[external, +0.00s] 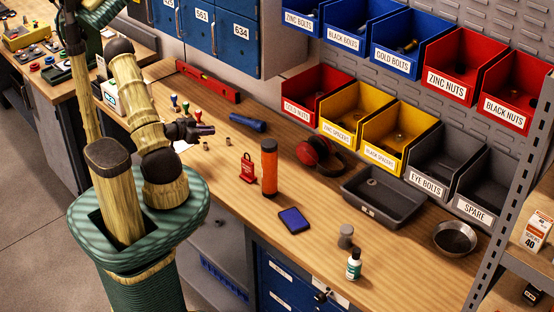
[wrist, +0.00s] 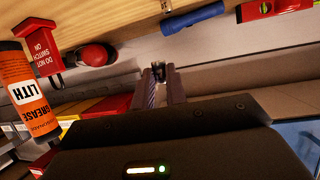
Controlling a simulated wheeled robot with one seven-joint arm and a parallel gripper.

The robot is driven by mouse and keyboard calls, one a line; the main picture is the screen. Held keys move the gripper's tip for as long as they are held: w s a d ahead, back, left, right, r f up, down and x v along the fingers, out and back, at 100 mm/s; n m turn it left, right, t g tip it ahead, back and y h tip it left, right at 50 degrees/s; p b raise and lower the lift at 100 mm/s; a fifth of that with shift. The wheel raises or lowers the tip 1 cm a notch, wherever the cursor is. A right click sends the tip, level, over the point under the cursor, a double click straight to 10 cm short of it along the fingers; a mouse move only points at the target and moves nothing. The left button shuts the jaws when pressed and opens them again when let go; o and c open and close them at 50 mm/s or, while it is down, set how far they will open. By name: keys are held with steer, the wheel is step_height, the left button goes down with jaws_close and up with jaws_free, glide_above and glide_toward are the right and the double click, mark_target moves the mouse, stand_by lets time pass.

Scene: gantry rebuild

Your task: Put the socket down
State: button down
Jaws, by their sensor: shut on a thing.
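My gripper (external: 201,131) is over the left part of the wooden workbench in the external view, above the bench top. In the wrist view, my gripper (wrist: 160,88) has its two purplish fingers close together, with a small dark socket (wrist: 158,71) between their tips. The socket is mostly hidden by the fingers, and I cannot make it out in the external view. Two small brownish cylinders (external: 206,145) stand on the bench just below and right of the gripper.
Several coloured-handled pieces (external: 185,107) stand left of the gripper. A blue torch (external: 247,123), red level (external: 208,82), red lockout tag (external: 247,169), orange grease tube (external: 269,168), ear defenders (external: 320,156) and grey tray (external: 382,205) are on the bench (external: 225,190). Labelled bins line the back.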

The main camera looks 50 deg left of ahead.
steer(key=shift+d, duration=0.15)
steer(key=shift+f, duration=0.1)
steer(key=p, duration=0.1)
glide_above(209, 158)
steer(key=shift+d+f, duration=0.1)
steer(key=shift+f, duration=2.7)
steer(key=shift+f+p, duration=0.5)
steer(key=shift+f, duration=1.6)
